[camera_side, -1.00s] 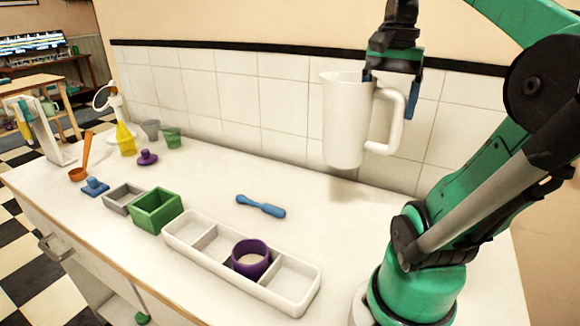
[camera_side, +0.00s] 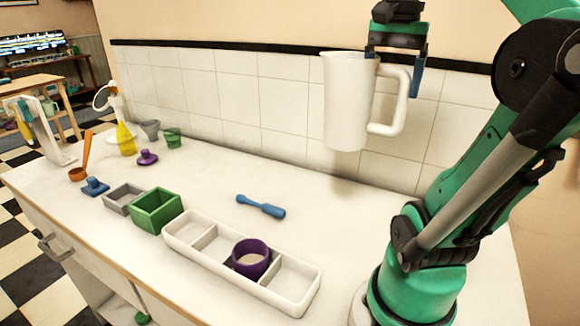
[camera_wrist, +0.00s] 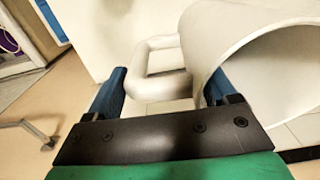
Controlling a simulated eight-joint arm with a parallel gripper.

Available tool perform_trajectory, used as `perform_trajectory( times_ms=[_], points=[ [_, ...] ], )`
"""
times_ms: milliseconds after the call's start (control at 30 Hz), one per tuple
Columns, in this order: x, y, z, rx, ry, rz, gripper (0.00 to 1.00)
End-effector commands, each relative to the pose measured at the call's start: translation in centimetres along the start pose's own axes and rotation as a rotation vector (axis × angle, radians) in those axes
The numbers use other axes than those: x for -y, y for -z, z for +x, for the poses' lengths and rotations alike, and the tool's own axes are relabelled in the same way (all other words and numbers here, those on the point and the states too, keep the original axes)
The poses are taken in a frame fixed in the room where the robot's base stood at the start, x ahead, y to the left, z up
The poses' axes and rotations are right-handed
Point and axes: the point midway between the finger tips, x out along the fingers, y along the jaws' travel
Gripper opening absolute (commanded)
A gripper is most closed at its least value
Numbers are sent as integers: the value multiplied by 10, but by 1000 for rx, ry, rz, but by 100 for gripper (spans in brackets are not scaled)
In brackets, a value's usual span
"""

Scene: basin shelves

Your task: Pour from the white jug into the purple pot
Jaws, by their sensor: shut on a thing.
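The white jug (camera_side: 348,104) hangs upright in the air above the back of the counter, near the tiled wall. My gripper (camera_side: 396,68) is shut on the jug near its top and handle side. In the wrist view the handle and rim of the jug (camera_wrist: 235,30) show between and beyond the blue fingers of my gripper (camera_wrist: 165,92). The purple pot (camera_side: 251,259) stands upright in a compartment of the white tray, with something pale inside. The pot is in front of and below the jug, well apart from it.
The white divided tray (camera_side: 181,240) lies along the counter's front. A green box (camera_side: 157,211) and grey box (camera_side: 124,198) stand left. An orange ladle (camera_side: 84,156), a yellow bottle (camera_side: 125,139) and small cups are farther left.

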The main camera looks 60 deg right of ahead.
Motion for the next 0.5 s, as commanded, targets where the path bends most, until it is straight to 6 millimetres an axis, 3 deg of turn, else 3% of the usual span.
perform_trajectory(
  times_ms=[267,500],
  points=[
    [15,8,8,0,0,-135,0],
    [64,22,37,2,1,-564,0]
  ],
)
